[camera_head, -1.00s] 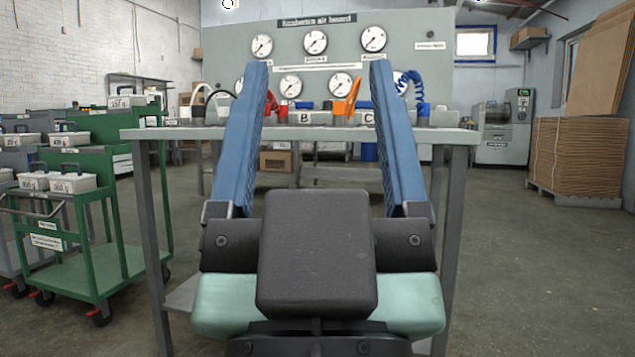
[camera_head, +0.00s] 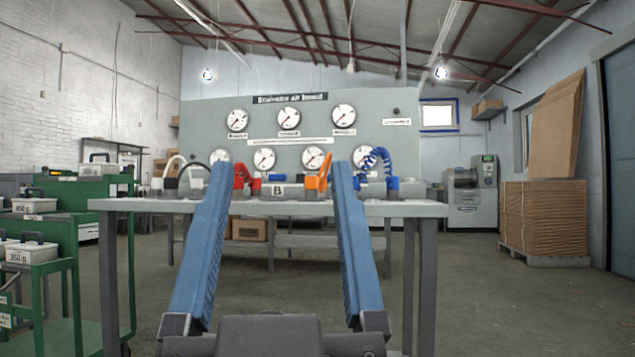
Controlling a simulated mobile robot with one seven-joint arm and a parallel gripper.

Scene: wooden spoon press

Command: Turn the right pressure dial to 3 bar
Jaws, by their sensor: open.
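A grey air board (camera_head: 230,135) stands at the back with three round white gauges in its top row and several more below. The top-row gauges are the left one (camera_head: 237,120), the middle one (camera_head: 289,117) and the right one (camera_head: 344,117). A lower right gauge (camera_head: 369,158) is partly hidden by a coiled blue hose. Needle values are too small to read. I cannot tell which is the right pressure dial. My gripper (camera_head: 281,170) has blue fingers wide apart, with nothing between them. It is in front of the table, touching nothing I can make out.
A grey table (camera_head: 120,203) stands ahead, carrying red (camera_head: 243,178), orange (camera_head: 317,172) and blue-hosed (camera_head: 391,184) fittings and a "B" label. Green carts (camera_head: 50,280) stand left. Stacked cardboard (camera_head: 545,220) and a grey machine (camera_head: 470,195) are at right.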

